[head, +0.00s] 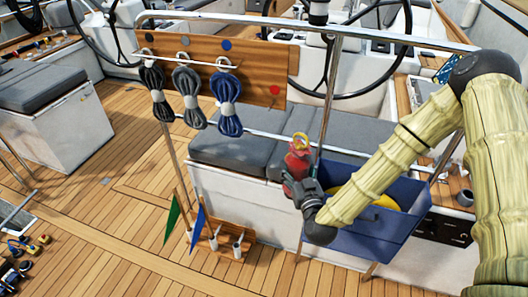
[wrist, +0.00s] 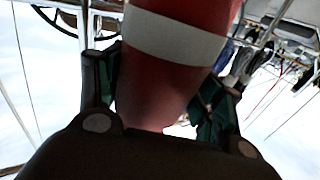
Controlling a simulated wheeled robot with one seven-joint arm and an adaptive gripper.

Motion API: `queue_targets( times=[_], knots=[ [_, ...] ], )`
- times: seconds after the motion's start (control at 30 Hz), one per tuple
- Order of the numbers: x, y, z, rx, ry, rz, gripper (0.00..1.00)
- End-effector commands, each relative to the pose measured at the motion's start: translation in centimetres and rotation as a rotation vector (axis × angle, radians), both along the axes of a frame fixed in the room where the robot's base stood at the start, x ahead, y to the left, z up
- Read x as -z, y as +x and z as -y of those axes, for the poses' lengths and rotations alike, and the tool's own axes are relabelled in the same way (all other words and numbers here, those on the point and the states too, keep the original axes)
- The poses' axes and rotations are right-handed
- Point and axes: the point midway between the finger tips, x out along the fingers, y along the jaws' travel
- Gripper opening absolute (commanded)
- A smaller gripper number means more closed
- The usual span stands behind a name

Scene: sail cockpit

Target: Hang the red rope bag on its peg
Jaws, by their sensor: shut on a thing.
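The red rope bag (head: 299,158) is upright in my gripper (head: 297,177), with a yellow loop (head: 300,139) at its top. In the wrist view the bag (wrist: 165,85) fills the space between the fingers of my gripper (wrist: 158,100), and a pale band crosses it. A wooden board (head: 225,62) on the rail carries pegs under coloured dots. A red dot (head: 275,90) marks its right end, and no bag hangs there. The bag is below and a little right of that dot, apart from the board. The red dot's peg is too small to make out clearly.
Dark (head: 157,90), grey (head: 189,95) and blue (head: 228,104) rope bundles hang left of the red dot. A blue bin (head: 365,243) with something yellow inside stands under my arm. Grey cushions (head: 245,145) lie behind the bag. A metal rail (head: 330,32) runs above.

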Motion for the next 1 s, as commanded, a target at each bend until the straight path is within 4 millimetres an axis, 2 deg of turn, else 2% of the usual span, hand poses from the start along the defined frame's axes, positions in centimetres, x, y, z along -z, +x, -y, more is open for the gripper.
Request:
queue_targets(
  times=[0.03,0.2,0.4,0.63,1.0],
  knots=[
    [-0.5,0.7,-1.5,-0.035,-0.002,0.006,0.32],
    [-1.6,2.6,-5.8,-0.139,-0.008,0.006,0.32],
    [-2.6,4.1,-9.5,-0.227,-0.021,-0.001,0.32],
    [-3.0,4.8,-11.2,-0.266,-0.029,-0.009,0.32],
    [-3.0,5.8,-11.0,-0.268,-0.028,-0.009,0.32]
  ],
)
